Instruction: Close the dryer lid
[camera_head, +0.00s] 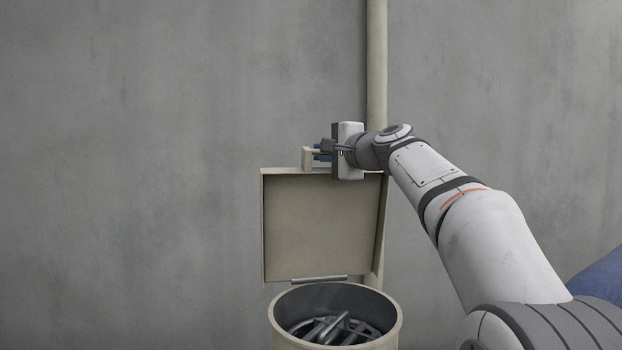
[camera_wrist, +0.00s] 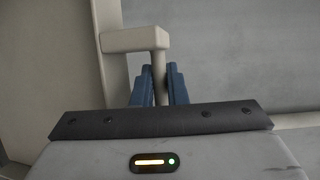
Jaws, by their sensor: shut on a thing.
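The dryer lid (camera_head: 322,225) is a beige square panel standing upright and open behind the round dryer drum (camera_head: 395,325) in the head view. A beige handle (camera_head: 307,158) rises from the lid's top edge. My gripper (camera_head: 321,152) is at this handle, with its blue fingers shut on it. In the wrist view, the two blue fingers of my gripper (camera_wrist: 160,84) close around the handle's bar (camera_wrist: 159,62). Part of the lid's upper right edge is hidden behind my gripper.
Dark metal parts (camera_head: 338,328) lie inside the drum. A metal hinge bar (camera_head: 320,279) runs between lid and drum. A beige vertical pipe (camera_head: 377,60) stands against the grey wall (camera_head: 150,150) behind. The space left of the lid is clear.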

